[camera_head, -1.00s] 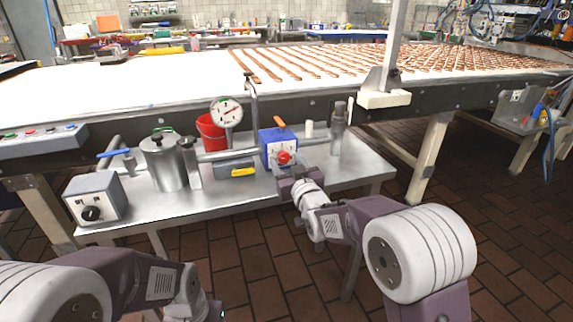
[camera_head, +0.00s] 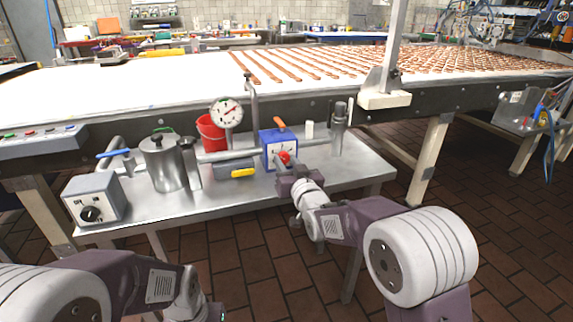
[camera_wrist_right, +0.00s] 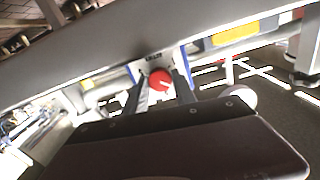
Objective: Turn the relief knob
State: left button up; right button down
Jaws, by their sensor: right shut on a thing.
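The relief knob (camera_head: 284,158) is a red knob on the front of a blue box (camera_head: 279,141) with a white face, in the middle of the steel bench. In the right wrist view the red knob (camera_wrist_right: 159,79) sits between two dark fingers, with a pale mark on its face. My right gripper (camera_head: 286,168) is shut on the knob from the front and partly hides it. It also shows in the right wrist view (camera_wrist_right: 160,90). My left arm (camera_head: 150,285) comes in at the lower left; its fingers are not clearly visible.
The steel bench (camera_head: 225,203) also holds a grey dial box (camera_head: 95,200), a steel canister (camera_head: 163,165), a red bucket (camera_head: 209,134), a pressure gauge (camera_head: 227,112) and a yellow-handled part (camera_head: 240,171). An orange lever (camera_head: 279,124) tops the blue box. The conveyor (camera_head: 190,83) runs behind.

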jog(key=shift+m+b, duration=0.4)
jog(key=shift+m, duration=1.5)
jog(key=c, duration=1)
grip_release()
jog(key=p+v, duration=0.1)
jog(key=v, duration=0.8)
